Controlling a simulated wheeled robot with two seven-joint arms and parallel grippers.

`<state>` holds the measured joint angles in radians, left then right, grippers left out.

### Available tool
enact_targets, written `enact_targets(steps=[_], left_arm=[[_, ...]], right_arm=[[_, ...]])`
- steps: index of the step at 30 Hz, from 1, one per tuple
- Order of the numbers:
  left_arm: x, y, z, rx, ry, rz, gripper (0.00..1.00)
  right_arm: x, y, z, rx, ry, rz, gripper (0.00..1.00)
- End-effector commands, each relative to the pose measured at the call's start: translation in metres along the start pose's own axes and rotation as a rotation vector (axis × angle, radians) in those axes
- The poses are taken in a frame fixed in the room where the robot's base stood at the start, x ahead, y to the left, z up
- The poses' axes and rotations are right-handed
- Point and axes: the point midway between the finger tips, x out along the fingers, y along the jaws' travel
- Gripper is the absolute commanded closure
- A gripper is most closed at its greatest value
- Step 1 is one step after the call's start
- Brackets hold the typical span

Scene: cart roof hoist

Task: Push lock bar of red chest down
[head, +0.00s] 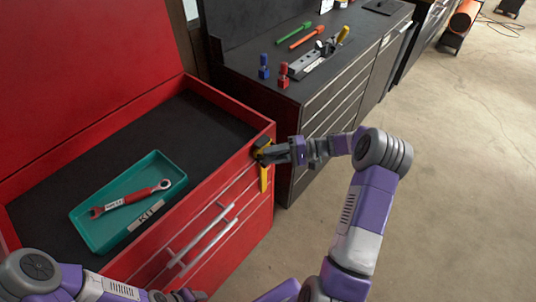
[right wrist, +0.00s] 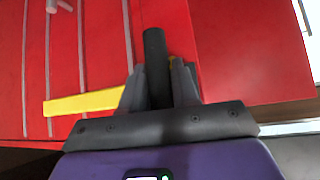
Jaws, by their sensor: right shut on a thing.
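The red chest (head: 262,215) stands at the left with its lid up. Its yellow lock bar (head: 264,180) hangs upright on the front face, near the right end of the drawers. The bar also shows in the right wrist view (right wrist: 85,103), running across the drawer lines. My right gripper (head: 264,155) is at the top of the bar, shut on its black handle (right wrist: 155,60), which stands between the fingers. The fingers partly hide the bar's upper end. My left arm enters at the bottom left of the head view; its gripper cannot be made out.
A teal tray (head: 87,222) with a red wrench (head: 130,198) lies in the chest's open top. Drawer handles (head: 205,240) stick out left of the bar. A dark workbench (head: 325,100) with tools stands behind.

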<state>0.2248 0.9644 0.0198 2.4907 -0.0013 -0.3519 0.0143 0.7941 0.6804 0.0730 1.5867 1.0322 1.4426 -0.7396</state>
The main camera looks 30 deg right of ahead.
Motion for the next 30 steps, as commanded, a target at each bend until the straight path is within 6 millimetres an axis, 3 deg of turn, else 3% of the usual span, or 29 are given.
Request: enact_targets(steps=[7, 8, 11, 21, 30], left_arm=[[0.0, 0.0, 0.0, 0.0, 0.0, 0.0, 0.45], [0.0, 0.0, 0.0, 0.0, 0.0, 0.0, 0.45], [0.0, 0.0, 0.0, 0.0, 0.0, 0.0, 0.45], [0.0, 0.0, 0.0, 0.0, 0.0, 0.0, 0.45], [-0.005, 0.002, 0.0, 0.0, 0.0, 0.0, 0.45]], right_arm=[[0.0, 0.007, 0.001, 0.012, 0.0, 0.012, 1.0], [0.0, 0.008, 0.001, 0.012, 0.0, 0.012, 0.66], [0.0, 0.007, 0.001, 0.012, -0.001, 0.01, 0.5], [-0.003, 0.004, 0.0, 0.007, 0.0, 0.007, 0.49], [-0.049, 0.004, 0.0, 0.008, 0.003, 0.009, 0.49]])
